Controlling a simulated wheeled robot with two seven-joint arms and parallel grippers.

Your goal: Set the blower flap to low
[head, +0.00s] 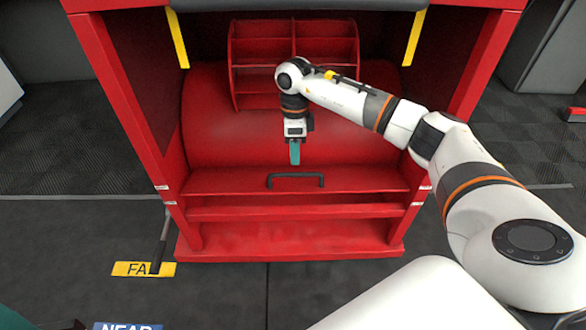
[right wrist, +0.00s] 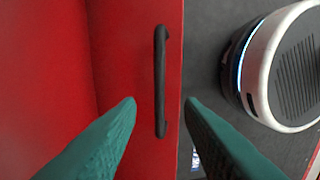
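A black bar handle (head: 295,178) is fixed on a red flap-like panel (head: 370,180) low on the front of the red machine. My right gripper (head: 295,154), with teal fingers, points down just above and behind the handle in the head view. In the right wrist view the fingertips are well apart and the gripper (right wrist: 160,103) is open and empty. The handle (right wrist: 160,75) runs lengthwise in line with the gap between them; I see no contact. I cannot tell for sure which part is the blower flap or its setting. My left gripper is not in view.
A red drum (head: 230,125) and a red slatted rack (head: 293,62) lie behind. Red posts (head: 115,90) flank the opening. A dark lever (head: 161,240) stands at the left by a yellow floor label (head: 130,269). A blue "NEAR" label (head: 128,326) lies nearer.

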